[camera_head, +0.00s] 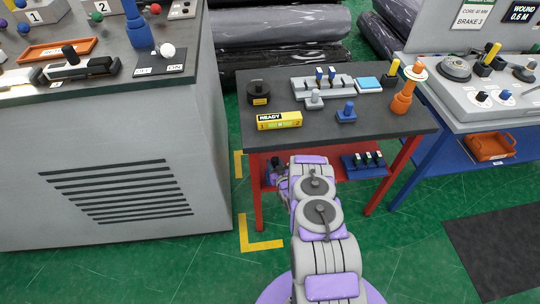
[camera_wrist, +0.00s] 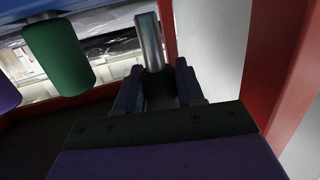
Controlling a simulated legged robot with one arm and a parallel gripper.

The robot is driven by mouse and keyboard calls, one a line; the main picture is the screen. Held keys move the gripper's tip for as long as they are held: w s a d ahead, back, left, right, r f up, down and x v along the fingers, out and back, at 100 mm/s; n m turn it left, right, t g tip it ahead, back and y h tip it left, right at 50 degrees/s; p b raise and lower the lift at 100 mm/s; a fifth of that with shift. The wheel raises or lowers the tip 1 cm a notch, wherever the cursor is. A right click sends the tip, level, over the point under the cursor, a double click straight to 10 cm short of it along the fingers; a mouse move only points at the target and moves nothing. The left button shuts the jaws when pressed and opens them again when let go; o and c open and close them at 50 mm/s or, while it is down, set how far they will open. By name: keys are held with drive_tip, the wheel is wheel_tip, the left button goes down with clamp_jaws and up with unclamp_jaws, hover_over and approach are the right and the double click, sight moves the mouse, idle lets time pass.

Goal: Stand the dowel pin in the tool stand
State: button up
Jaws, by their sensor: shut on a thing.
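My gripper (camera_wrist: 157,82) is shut on a silver-grey metal pin (camera_wrist: 150,42), which sticks out beyond the dark fingers in the wrist view. In the head view my gripper (camera_head: 276,176) is low by the left front of the red-legged table, and the pin cannot be made out there. A blue rack (camera_head: 362,167) with several dark, pale-topped pieces sits under the tabletop at right; it may be the tool stand, but I cannot tell. A green cylinder (camera_wrist: 58,52) is left of the pin in the wrist view, below a blue edge.
The dark tabletop (camera_head: 390,124) carries a yellow box (camera_head: 279,120), a grey block rack (camera_head: 336,86), a blue block (camera_head: 346,115) and an orange spindle (camera_head: 404,98). A red leg (camera_wrist: 285,90) stands close right of my gripper. A grey cabinet (camera_head: 120,190) stands left; green floor lies between.

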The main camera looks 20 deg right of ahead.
drive_tip(key=shift+w+d, duration=0.1)
drive_tip(key=shift+w, duration=0.1)
drive_tip(key=shift+a, duration=0.35)
drive_tip(key=shift+a+f+b, duration=0.3)
drive_tip(key=shift+a+b, duration=0.05)
drive_tip(key=shift+d+f+b, duration=0.3)
drive_tip(key=shift+f, duration=0.35)
drive_tip(key=shift+d+f+b, duration=0.25)
drive_tip(key=shift+f+b, duration=0.05)
drive_tip(key=shift+f, duration=0.3)
drive_tip(key=shift+a+f, duration=0.4)
drive_tip(key=shift+f, duration=0.55)
drive_tip(key=shift+d, duration=0.15)
drive_tip(key=shift+d+f, duration=0.1)
drive_tip(key=shift+d, duration=0.05)
